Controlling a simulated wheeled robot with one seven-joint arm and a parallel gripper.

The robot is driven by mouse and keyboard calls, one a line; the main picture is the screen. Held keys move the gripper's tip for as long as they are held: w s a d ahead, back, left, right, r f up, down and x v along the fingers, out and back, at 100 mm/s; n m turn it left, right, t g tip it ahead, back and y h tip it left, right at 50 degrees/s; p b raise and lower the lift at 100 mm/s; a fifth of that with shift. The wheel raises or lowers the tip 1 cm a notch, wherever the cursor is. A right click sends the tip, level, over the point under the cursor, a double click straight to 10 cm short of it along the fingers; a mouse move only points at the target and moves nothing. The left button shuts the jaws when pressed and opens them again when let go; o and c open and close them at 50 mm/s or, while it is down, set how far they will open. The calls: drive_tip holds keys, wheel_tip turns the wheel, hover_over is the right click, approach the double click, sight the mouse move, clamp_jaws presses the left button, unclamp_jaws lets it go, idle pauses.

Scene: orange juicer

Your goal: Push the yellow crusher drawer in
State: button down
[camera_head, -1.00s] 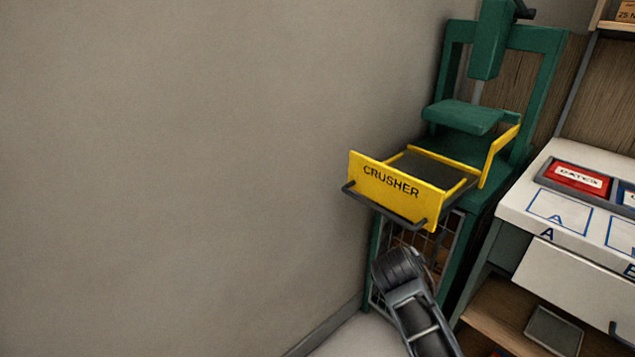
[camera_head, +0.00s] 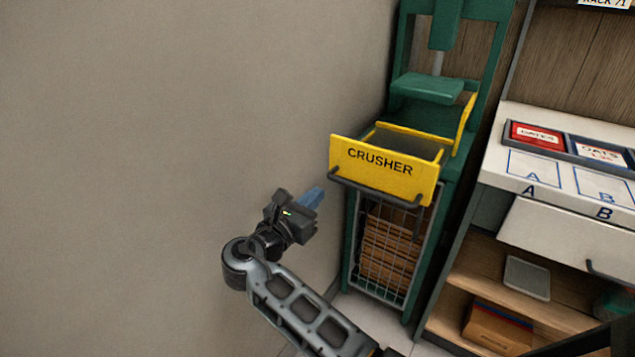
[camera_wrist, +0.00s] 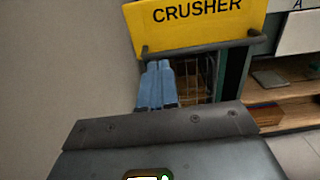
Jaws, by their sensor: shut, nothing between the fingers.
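The yellow crusher drawer (camera_head: 384,170) sticks out of the front of the green crusher (camera_head: 425,90), with a dark bar handle (camera_head: 375,190) along its lower front. It also fills the top of the wrist view (camera_wrist: 195,22). My gripper (camera_head: 314,197) is at the left of the drawer front and a little below it, apart from it in the head view. Its blue fingers are together and empty in the wrist view (camera_wrist: 158,85), pointing towards the area just under the handle's left end.
A wire-fronted cage (camera_head: 392,250) with brown contents is below the drawer. A bare wall (camera_head: 150,150) is close on the left. On the right, a white counter (camera_head: 515,180) holds a tray with a red label, above shelves. Floor shows at the bottom.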

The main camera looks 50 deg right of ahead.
sight(380, 141)
drive_tip(key=d, duration=0.9)
drive_tip(key=w+d, duration=0.1)
drive_tip(key=d, duration=0.3)
drive_tip(key=shift+d+p, duration=0.2)
drive_tip(key=shift+p, duration=0.1)
drive_tip(key=shift+d, duration=0.1)
drive_tip(key=shift+d, duration=0.35)
drive_tip(key=d+b, duration=0.1)
drive_tip(key=d, duration=0.5)
drive_tip(key=w+d+b, duration=0.1)
drive_tip(key=d, duration=0.6)
drive_tip(key=d+b, duration=0.2)
drive_tip(key=d, duration=0.5)
drive_tip(key=shift+w+d+f, duration=0.1)
drive_tip(key=shift+w+d, duration=0.1)
drive_tip(key=shift+w, duration=0.15)
drive_tip(key=shift+d, duration=0.3)
drive_tip(key=shift+d+r, duration=0.15)
drive_tip(key=shift+r, duration=0.1)
drive_tip(key=shift+s+r, duration=0.1)
